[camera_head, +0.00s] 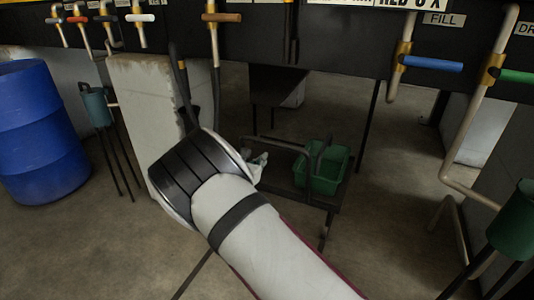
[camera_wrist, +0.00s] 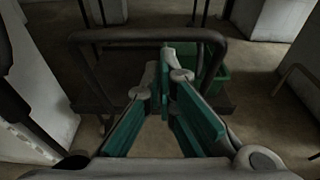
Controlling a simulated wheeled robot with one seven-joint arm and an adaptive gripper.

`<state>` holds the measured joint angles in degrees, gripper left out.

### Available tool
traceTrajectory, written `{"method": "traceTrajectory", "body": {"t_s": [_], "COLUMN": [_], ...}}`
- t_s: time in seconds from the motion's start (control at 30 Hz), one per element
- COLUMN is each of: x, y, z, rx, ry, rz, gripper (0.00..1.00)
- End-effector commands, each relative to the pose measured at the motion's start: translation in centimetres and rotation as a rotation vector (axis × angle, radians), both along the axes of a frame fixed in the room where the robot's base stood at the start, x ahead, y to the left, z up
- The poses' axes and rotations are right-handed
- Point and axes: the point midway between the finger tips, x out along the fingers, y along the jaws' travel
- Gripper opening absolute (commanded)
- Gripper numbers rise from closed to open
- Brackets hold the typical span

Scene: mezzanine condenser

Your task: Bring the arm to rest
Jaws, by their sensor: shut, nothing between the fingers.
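My arm (camera_head: 255,232) reaches from the lower right of the head view up to the middle. Its dark-banded wrist (camera_head: 200,168) is in front of a pale concrete block. My gripper (camera_wrist: 166,62) shows in the wrist view with green pads on its fingers, shut and empty. It points toward a dark cart. In the head view, the wrist hides most of the gripper, and only a small pale part (camera_head: 259,164) shows beside it. I cannot tell how far the fingers are from the cart's handle bar.
The dark cart (camera_head: 283,190) carries a green bin (camera_head: 327,180); its handle bar (camera_wrist: 105,34) crosses the wrist view. A blue barrel (camera_head: 40,135) stands left, near the concrete block (camera_head: 140,85). Above runs a dark panel (camera_head: 345,50) with blue (camera_head: 432,64) and green (camera_head: 514,77) handles. Floor is open lower left.

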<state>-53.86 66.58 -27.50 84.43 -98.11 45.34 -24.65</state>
Motion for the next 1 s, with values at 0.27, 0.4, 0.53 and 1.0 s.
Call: {"method": "traceTrajectory", "body": {"t_s": [0.27,0.4,0.53,1.0], "x": [-0.9,-2.1,-4.7,-21.1], "y": [-3.2,-9.5,-15.6,-30.6], "z": [3.1,7.6,11.5,20.3], "rx": [0.091,0.257,0.428,0.974], "ry": [-0.023,-0.061,-0.1,-0.224], "rz": [-0.106,-0.304,-0.508,-1.181], "gripper": [0.0,0.0,0.0,0.0]}}
